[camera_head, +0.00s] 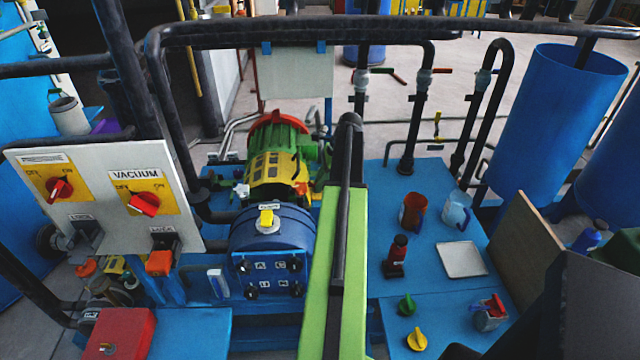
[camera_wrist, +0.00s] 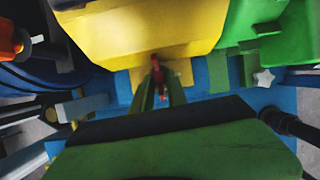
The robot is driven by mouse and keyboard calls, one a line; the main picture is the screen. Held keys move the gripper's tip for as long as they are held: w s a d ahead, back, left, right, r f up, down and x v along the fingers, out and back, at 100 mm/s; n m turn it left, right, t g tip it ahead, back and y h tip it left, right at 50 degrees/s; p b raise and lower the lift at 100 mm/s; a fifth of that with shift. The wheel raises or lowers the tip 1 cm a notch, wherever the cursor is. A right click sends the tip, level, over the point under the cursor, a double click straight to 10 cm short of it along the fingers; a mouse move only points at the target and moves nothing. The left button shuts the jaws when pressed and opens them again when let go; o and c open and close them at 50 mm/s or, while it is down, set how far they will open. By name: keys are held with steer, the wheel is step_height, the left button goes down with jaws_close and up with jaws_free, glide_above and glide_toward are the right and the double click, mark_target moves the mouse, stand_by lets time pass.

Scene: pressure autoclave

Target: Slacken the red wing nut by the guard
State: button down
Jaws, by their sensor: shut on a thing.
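The red wing nut (camera_wrist: 155,68) shows in the wrist view as a small red piece between my gripper's narrow green fingertips, at the lower edge of the yellow guard. My gripper (camera_wrist: 158,84) is shut on it, and the fingers cover part of it. The guard (camera_wrist: 140,30) fills the upper middle of the wrist view. In the head view the yellow guard (camera_head: 267,174) sits over the machine between the green and red motor and the blue round housing. There my green arm link stands right of it, and the wing nut and gripper cannot be made out.
A white star-shaped knob (camera_wrist: 264,79) is right of my fingers in the wrist view, beside a green body. The blue housing (camera_head: 272,240) is close to the guard. The vacuum panel (camera_head: 105,195) stands left. Cups, knobs and a white tray (camera_head: 460,259) are on the right bench.

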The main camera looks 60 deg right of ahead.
steer(key=shift+n+g+y, duration=0.4)
steer(key=shift+n, duration=1.2)
steer(key=c, duration=1.6)
jaws_free()
steer(key=shift+r, duration=0.1)
